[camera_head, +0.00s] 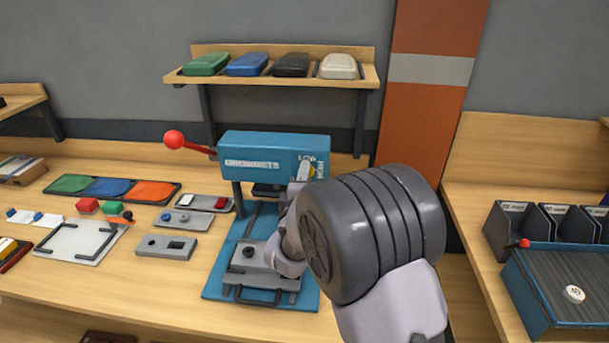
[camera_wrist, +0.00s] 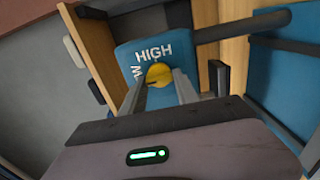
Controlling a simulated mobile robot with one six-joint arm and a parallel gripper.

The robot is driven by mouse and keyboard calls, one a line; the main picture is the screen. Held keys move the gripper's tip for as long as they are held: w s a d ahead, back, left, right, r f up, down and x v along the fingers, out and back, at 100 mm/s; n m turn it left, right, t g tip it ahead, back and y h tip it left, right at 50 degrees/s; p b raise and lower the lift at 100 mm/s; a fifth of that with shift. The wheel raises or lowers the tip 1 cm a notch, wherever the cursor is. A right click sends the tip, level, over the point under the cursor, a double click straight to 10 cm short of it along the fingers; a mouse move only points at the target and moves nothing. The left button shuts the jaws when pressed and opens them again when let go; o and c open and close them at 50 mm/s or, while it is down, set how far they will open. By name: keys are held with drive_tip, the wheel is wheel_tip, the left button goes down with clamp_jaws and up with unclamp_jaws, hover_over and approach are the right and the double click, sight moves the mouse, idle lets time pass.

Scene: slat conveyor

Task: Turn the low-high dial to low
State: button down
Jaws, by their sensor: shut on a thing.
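The low-high dial (camera_wrist: 158,73) is a small yellow knob on the end face of a blue press (camera_head: 262,150). In the wrist view the word HIGH is printed above it and LOW is partly seen to its left. My gripper (camera_wrist: 159,82) has one grey finger on each side of the knob and is shut on it. In the head view my gripper (camera_head: 306,172) reaches the press's right end, and my wrist stands in front of the lower right. The fingers cover part of the knob, so I cannot tell where it points.
A red-ball lever (camera_head: 174,140) sticks out left of the press. A grey fixture (camera_head: 266,266) sits on its blue base. Trays and small parts cover the bench to the left. A shelf (camera_head: 280,78) with several coloured cases hangs behind. A slatted conveyor (camera_head: 560,280) stands at right.

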idle(0.4)
drive_tip(key=c, duration=0.9)
unclamp_jaws()
drive_tip(key=s, duration=1.7)
drive_tip(key=shift+s+a+p, duration=0.25)
drive_tip(key=shift+a+p, duration=0.05)
